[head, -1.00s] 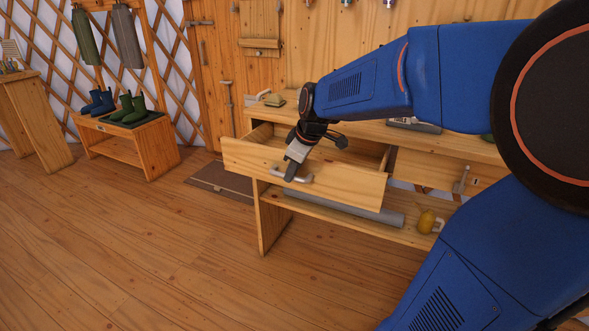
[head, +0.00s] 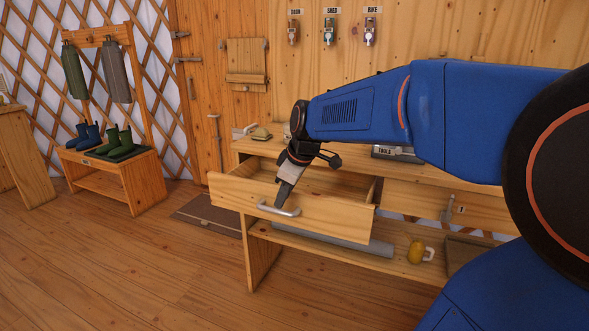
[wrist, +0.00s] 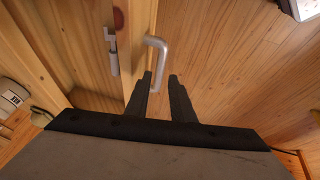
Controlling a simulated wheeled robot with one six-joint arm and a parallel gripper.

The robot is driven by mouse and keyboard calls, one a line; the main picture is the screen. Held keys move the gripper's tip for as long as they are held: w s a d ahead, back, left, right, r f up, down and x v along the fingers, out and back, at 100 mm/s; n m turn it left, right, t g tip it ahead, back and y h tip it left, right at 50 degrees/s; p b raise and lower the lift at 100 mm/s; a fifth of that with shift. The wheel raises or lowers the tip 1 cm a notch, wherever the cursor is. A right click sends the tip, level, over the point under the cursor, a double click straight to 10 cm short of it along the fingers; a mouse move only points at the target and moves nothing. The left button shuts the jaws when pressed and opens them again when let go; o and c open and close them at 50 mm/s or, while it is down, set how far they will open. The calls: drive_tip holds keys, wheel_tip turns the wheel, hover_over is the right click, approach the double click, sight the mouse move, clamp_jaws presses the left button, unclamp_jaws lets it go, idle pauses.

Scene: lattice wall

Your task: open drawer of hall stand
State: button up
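The hall stand (head: 262,265) is a light wooden bench with a lower shelf. Its left drawer (head: 330,222) is pulled well out, and its empty inside shows from above. The drawer's pale metal bar handle (head: 290,210) is on the front; it also shows in the wrist view (wrist: 157,55).
A second closed drawer front (head: 425,205) with a handle is to the right. A boot bench (head: 120,180) stands left. The wooden floor in front is clear.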

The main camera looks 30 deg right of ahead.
drive_tip(key=v, duration=1.2)
drive_tip(key=shift+s+r, duration=0.15)
drive_tip(key=shift+r, duration=0.1)
drive_tip(key=s+a+f+m, duration=0.2)
drive_tip(key=s+f+m, duration=0.2)
drive_tip(key=s+f, duration=0.5)
drive_tip(key=s+a+f+m+h, duration=0.1)
drive_tip(key=s+a+f+m, duration=0.2)
drive_tip(key=s+f, duration=0.6)
drive_tip(key=shift+s+a+f+m, duration=0.15)
drive_tip(key=shift+s+f+m, duration=0.1)
drive_tip(key=shift+s+m, duration=0.3)
